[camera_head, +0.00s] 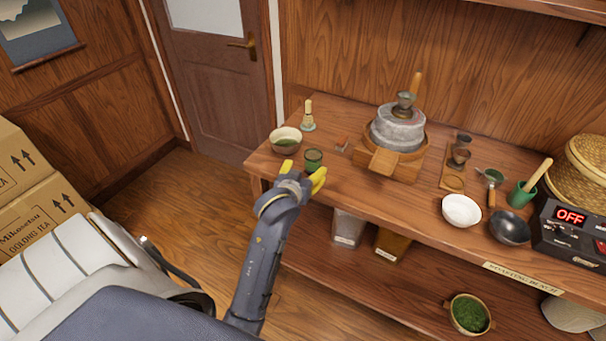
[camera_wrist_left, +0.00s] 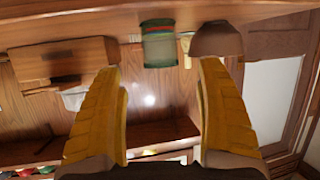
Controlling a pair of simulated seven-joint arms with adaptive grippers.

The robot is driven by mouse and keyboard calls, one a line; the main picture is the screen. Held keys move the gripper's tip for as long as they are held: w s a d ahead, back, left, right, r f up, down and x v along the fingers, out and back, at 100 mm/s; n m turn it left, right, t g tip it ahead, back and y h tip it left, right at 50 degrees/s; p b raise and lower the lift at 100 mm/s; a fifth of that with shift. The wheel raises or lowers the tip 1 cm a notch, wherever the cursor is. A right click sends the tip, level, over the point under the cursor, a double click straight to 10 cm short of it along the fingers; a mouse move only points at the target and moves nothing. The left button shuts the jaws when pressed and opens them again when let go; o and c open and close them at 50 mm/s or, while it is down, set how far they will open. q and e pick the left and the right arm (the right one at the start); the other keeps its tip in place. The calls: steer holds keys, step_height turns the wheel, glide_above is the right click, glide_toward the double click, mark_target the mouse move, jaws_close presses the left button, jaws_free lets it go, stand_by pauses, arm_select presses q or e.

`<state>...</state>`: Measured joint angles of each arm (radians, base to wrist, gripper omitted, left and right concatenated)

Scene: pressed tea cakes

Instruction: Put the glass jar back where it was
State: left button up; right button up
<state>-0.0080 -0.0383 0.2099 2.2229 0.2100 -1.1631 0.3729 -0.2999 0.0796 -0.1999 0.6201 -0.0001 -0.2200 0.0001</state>
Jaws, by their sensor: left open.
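The small green glass jar (camera_head: 313,157) stands upright near the left front part of the wooden bench. In the left wrist view, which is upside down, the jar (camera_wrist_left: 159,46) is clear with green contents and a reddish band near its base. My left gripper (camera_head: 303,173) is open at the bench's front edge, just short of the jar. Its yellow fingers (camera_wrist_left: 161,70) are spread wide, with the jar beyond and between them, apart from both. My right gripper is not in view.
A bowl of green powder (camera_head: 286,139) stands close left of the jar, with a whisk (camera_head: 309,115) behind. The stone mill (camera_head: 397,130) is to the right. A white bowl (camera_head: 461,211) and a black bowl (camera_head: 510,228) stand farther right. Canisters (camera_head: 347,229) are on the lower shelf.

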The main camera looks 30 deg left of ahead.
arm_select(q)
steer(key=shift+v, duration=1.05)
